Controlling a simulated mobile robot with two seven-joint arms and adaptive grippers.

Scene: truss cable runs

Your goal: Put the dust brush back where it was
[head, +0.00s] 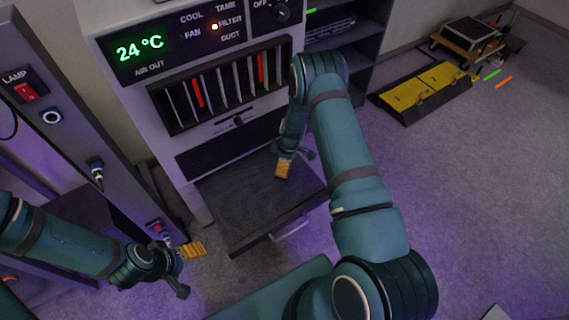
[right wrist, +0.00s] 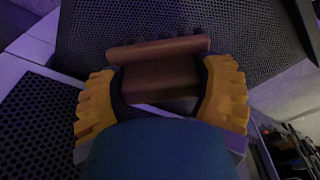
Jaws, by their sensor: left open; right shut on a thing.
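The dust brush (right wrist: 160,48), a brown block with a rounded bar along its top, sits between the two yellow fingers of my right gripper (right wrist: 162,90) in the right wrist view. The gripper is shut on it. Whether the brush touches the surface below, I cannot tell. My left gripper (head: 185,262) is open and empty at the lower left, left of the drawer and apart from it.
The cabinet (head: 130,85) has a slot rack (head: 222,88) and a display reading 24 °C (head: 140,47). The drawer's handle (head: 290,230) sticks out in front. A switch panel (head: 60,110) stands at left. Floor at right is clear.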

